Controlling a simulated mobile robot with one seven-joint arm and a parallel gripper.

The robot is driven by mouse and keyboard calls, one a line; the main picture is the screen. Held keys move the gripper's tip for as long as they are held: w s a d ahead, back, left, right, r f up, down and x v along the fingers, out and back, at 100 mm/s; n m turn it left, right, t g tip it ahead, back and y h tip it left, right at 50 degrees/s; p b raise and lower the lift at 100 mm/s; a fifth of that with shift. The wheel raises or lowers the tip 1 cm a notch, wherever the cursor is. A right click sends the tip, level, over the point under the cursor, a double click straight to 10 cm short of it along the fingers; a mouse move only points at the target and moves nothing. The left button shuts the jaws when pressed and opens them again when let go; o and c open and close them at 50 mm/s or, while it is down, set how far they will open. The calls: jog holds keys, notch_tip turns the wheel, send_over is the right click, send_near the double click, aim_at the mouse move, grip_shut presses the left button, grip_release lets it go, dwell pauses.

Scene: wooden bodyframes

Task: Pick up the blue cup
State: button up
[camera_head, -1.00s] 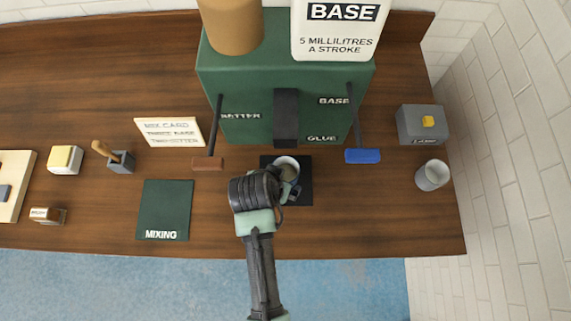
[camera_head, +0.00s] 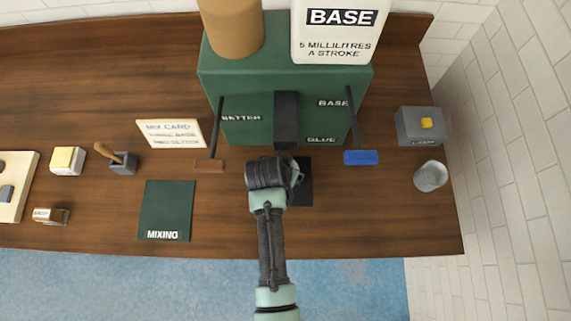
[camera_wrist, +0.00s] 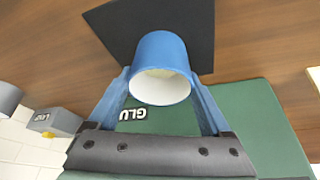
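The blue cup (camera_wrist: 158,52) stands on a dark square pad (camera_wrist: 110,25) in the wrist view, its pale inside facing the camera. My gripper (camera_wrist: 160,78) has its two blue fingers on either side of the cup, spread wide, with the cup between their tips. The fingers lie very close to the cup wall, and I see no clear grip on it. In the head view my gripper (camera_head: 296,174) is over the dark pad (camera_head: 305,190) in front of the green dispenser, and my arm hides the cup.
The green dispenser (camera_head: 245,90) stands just behind, with a brown paddle (camera_head: 209,166) to the left and a blue paddle (camera_head: 361,157) to the right. A grey cup (camera_head: 430,176) and a grey box (camera_head: 420,125) are at the right. The green mixing mat (camera_head: 166,210) is bare.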

jog(key=shift+r, duration=0.1)
jog(key=c, duration=0.9)
jog(key=shift+c, duration=0.2)
